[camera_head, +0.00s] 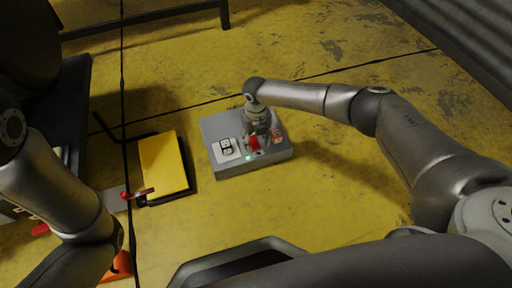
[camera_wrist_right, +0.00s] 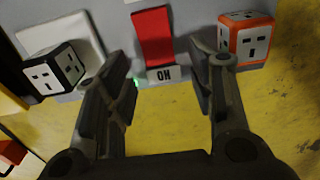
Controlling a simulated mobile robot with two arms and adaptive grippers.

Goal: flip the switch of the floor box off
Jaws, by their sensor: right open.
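The grey floor box (camera_head: 218,125) sits on the yellow floor in the middle of the head view. Its red switch (camera_head: 254,143) shows just below my right gripper (camera_head: 257,136). In the right wrist view the red switch (camera_wrist_right: 153,38) lies ahead of and between the fingers of the gripper (camera_wrist_right: 165,75), with an upside-down "ON" label (camera_wrist_right: 163,75) beside it. A green light (camera_wrist_right: 135,84) shows near the label. The right gripper is open with nothing between its fingers; I cannot tell whether it touches the switch.
A black-and-white socket cube (camera_wrist_right: 57,68) and an orange-and-white socket cube (camera_wrist_right: 245,40) flank the switch. A yellow panel (camera_head: 162,164) with a black edge lies left of the box. Corrugated metal (camera_head: 470,45) stands at upper right. Floor behind the box is clear.

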